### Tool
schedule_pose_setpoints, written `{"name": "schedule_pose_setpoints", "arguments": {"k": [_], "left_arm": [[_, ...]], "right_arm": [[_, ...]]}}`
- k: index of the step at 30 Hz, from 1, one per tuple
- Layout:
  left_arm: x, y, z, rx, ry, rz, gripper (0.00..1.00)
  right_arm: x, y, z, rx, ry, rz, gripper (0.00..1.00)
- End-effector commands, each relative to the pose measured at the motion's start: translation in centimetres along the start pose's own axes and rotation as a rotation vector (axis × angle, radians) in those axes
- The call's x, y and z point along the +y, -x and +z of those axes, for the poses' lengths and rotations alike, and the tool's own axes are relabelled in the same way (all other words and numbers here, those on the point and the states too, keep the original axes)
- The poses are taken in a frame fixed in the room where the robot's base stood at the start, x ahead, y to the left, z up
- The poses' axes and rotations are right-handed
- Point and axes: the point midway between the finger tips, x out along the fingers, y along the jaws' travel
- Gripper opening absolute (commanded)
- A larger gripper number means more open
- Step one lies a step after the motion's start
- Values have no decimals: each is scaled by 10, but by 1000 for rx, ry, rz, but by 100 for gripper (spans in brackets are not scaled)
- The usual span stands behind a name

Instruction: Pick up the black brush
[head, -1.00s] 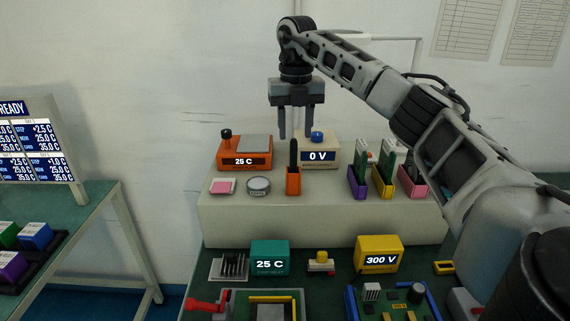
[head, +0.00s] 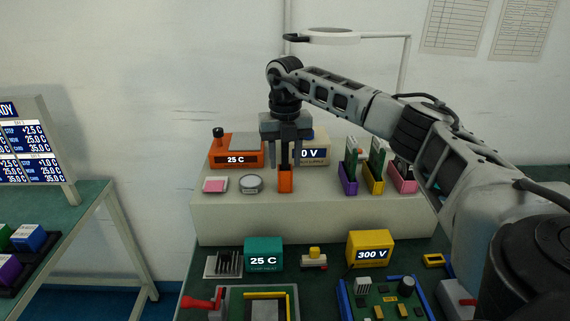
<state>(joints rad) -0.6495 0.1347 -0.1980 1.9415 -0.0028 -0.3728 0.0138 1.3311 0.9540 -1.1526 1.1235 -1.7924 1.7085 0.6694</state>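The black brush (head: 285,157) stands upright in the orange holder (head: 285,181) on the raised pale shelf. Only its upper part shows above the holder. My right gripper (head: 286,162) points straight down over the holder, with its fingers low around the brush handle. The fingers and the handle overlap as dark shapes, so I cannot tell whether they grip it. My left gripper is not in view.
An orange 25 C unit (head: 236,151) stands behind left of the holder, and a beige 0 V unit (head: 312,152) close behind right. A round tin (head: 251,184) sits to the left. Purple (head: 348,180), yellow (head: 373,179) and pink slots stand to the right.

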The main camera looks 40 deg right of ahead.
Motion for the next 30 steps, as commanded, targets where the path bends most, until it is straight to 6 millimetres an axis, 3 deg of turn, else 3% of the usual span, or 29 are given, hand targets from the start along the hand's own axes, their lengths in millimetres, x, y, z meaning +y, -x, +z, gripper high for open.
{"name": "schedule_pose_setpoints", "arguments": {"k": [1,4,5,19,30], "left_arm": [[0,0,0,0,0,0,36],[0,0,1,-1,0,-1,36],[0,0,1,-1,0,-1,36],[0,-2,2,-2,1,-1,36],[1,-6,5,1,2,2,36]], "right_arm": [[0,0,0,0,0,0,30],[0,0,0,0,0,0,3],[0,0,0,0,0,0,0],[0,8,1,-3,0,2,0],[2,65,1,-4,2,4,0]]}}
